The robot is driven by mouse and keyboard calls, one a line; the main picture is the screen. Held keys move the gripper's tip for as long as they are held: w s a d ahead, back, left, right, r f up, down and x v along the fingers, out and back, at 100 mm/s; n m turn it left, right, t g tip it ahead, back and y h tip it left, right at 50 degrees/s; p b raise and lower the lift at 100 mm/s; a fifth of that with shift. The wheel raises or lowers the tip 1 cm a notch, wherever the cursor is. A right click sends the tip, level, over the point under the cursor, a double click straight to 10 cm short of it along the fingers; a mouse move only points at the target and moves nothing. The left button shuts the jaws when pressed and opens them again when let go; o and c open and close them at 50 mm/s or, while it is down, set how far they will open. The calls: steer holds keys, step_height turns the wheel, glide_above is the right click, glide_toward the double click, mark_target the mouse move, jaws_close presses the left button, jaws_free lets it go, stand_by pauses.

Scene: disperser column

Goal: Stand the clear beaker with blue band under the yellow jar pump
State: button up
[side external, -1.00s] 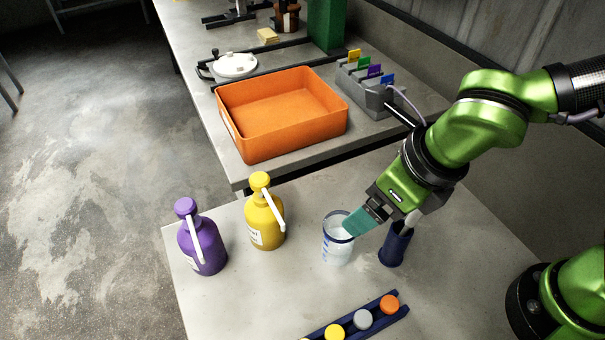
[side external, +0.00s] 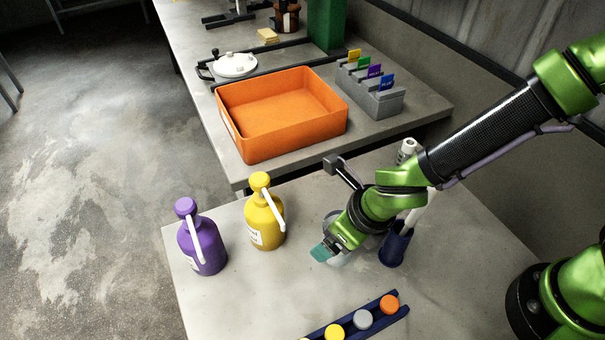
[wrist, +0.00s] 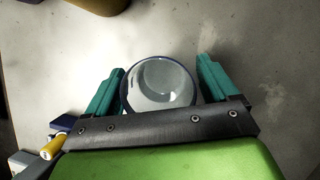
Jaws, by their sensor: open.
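The clear beaker (wrist: 160,84) with a dark blue rim stands between the two teal fingers of my gripper (wrist: 154,82) in the wrist view. The table under the spout is bare.
A purple pump jar (side external: 202,240) stands left of the yellow one. A dark blue holder (side external: 396,246) is close right of my gripper. A rack with coloured caps (side external: 362,319) lies in front. An orange tray (side external: 230,130) is on the bench behind.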

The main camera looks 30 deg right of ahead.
steer(key=shift+w+a+f, duration=0.1)
steer(key=shift+w+f, duration=0.15)
steer(key=shift+f, duration=0.3)
steer(key=c, duration=1.2)
steer(key=shift+r, duration=0.1)
steer(key=shift+c, duration=0.2)
